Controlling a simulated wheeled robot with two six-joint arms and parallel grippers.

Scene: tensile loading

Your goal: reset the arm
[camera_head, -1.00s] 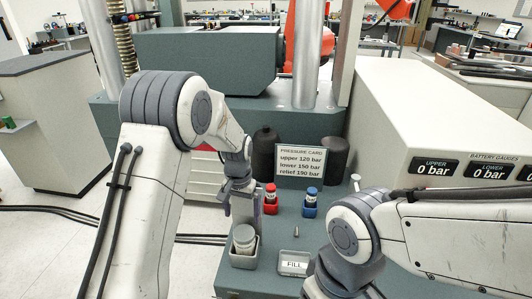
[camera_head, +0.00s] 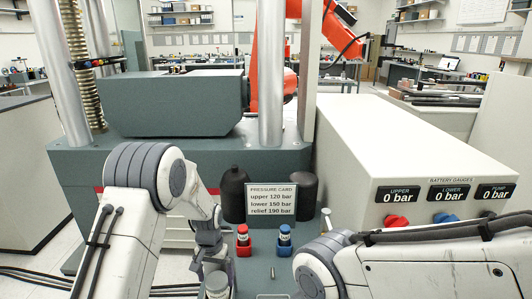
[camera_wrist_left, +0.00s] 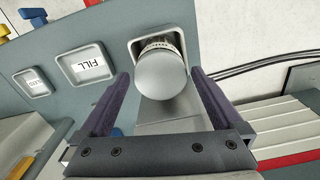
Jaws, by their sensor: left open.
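My left gripper (camera_wrist_left: 161,80) is open in the left wrist view, its two dark fingers spread to either side of a pale round-topped jar (camera_wrist_left: 162,76). The jar sits in a square grey holder (camera_wrist_left: 188,42). I cannot tell whether the fingers touch it. In the head view the left gripper (camera_head: 213,262) hangs low, above the jar (camera_head: 217,284) at the bottom edge. My right arm comes in from the right, but its gripper is out of the picture.
A red bottle (camera_head: 243,242) and a blue bottle (camera_head: 285,241) stand before the pressure card (camera_head: 271,202). A FILL tray (camera_wrist_left: 86,64) lies beside the holder. The gauge box (camera_head: 400,150) reads 0 bar and fills the right side. Dark rounded cylinders flank the card.

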